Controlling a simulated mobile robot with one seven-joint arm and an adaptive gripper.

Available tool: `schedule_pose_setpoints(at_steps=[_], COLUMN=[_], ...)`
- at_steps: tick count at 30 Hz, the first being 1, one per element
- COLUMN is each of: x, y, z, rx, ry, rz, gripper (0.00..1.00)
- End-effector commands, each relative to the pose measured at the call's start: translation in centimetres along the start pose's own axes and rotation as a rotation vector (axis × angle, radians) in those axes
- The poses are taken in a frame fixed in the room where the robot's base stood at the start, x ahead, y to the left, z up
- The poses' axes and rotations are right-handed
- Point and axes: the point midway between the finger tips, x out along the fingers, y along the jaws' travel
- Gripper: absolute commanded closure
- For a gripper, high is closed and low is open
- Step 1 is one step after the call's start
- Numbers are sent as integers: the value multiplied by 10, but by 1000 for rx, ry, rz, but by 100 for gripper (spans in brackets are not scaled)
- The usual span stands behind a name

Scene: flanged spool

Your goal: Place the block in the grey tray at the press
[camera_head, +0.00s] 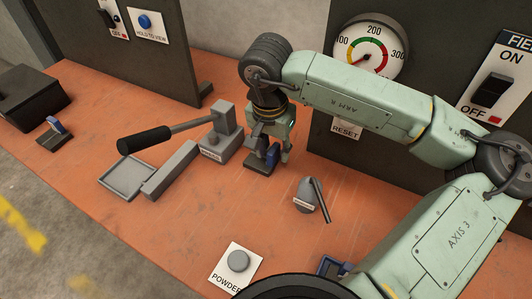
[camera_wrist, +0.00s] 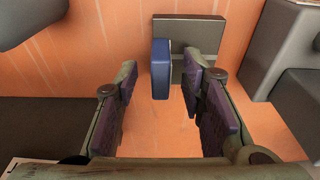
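A dark blue upright block (camera_wrist: 160,68) stands at a grey plate (camera_wrist: 205,42) in the wrist view, seen ahead of and between my fingertips. My gripper (camera_wrist: 158,98) is open, with a gap on both sides of the block and no finger seen touching it. In the head view my gripper (camera_head: 265,150) points down just right of the press (camera_head: 222,140), and a blue piece shows low at its fingers, partly hidden by them. The grey tray (camera_head: 120,192), shallow and with nothing seen in it, lies left of the press.
The press's long black-handled lever (camera_head: 145,140) reaches left above the tray. A grey bar (camera_head: 170,172) lies between tray and press. A small lever knob (camera_head: 308,195) and POWDER button (camera_head: 238,261) stand nearer. A gauge panel (camera_head: 345,130) rises behind. Another blue piece (camera_head: 55,126) sits far left.

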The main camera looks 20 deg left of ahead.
Motion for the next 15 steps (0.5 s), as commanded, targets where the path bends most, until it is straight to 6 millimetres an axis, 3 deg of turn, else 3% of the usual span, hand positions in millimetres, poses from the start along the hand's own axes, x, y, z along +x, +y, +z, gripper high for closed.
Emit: schedule_pose_setpoints(at_steps=[10, 15], x=[9, 9], y=[0, 0], z=[0, 0], rx=[0, 0], ry=[1, 1], rz=[-1, -1], gripper=[64, 75])
